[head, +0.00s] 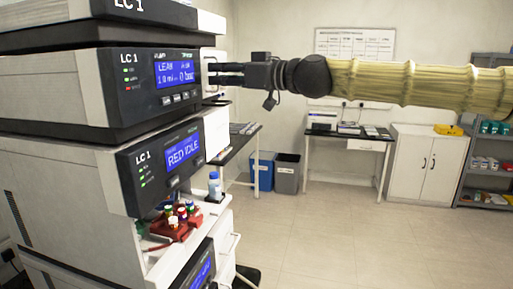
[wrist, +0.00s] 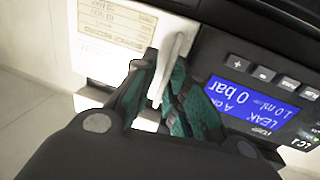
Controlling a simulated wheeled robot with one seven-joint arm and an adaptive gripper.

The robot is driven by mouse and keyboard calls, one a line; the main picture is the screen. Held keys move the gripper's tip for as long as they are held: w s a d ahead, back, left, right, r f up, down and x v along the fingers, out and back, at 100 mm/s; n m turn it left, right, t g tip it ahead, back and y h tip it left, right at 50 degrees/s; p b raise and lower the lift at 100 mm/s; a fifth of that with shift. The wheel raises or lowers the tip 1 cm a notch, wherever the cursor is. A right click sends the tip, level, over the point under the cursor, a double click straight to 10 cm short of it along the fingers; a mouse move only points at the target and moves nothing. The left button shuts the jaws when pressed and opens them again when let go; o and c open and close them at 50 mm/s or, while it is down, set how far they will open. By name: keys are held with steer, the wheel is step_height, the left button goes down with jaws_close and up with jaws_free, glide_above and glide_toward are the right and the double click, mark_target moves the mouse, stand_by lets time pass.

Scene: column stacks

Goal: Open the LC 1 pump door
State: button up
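The LC 1 pump module (head: 70,92) is in the stack at the left of the head view. Its blue screen (head: 174,74) reads LEAK and 0 bar; the screen also shows upside down in the wrist view (wrist: 252,98). The white pump door (head: 211,58) is at the module's right and looks closed; it carries a label in the wrist view (wrist: 118,24). A pale upright handle (wrist: 176,58) stands out from it. My gripper (head: 222,74) reaches in from the right. Its teal fingers (wrist: 165,88) lie on both sides of the handle and appear to press on it.
A red vial rack (head: 176,224) and a blue-capped bottle (head: 214,186) stand lower down. Bins (head: 287,174) and a desk (head: 350,140) are at the back. The floor (head: 350,240) at right is clear.

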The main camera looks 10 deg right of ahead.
steer(key=shift+a, duration=0.45)
steer(key=b+v, duration=0.4)
steer(key=v, duration=0.7)
steer(key=w+a+f+m+h, duration=0.1)
steer(key=w+a+f, duration=0.1)
steer(key=f, duration=0.7)
steer(key=w+a+f+m+h+b, duration=0.1)
steer(key=w+a+f+m, duration=0.1)
steer(key=f, duration=0.8)
steer(key=shift+w+a+g+h, duration=0.2)
steer(key=shift+w+g+h, duration=0.1)
steer(key=shift+h, duration=0.1)
steer(key=shift+f, duration=0.15)
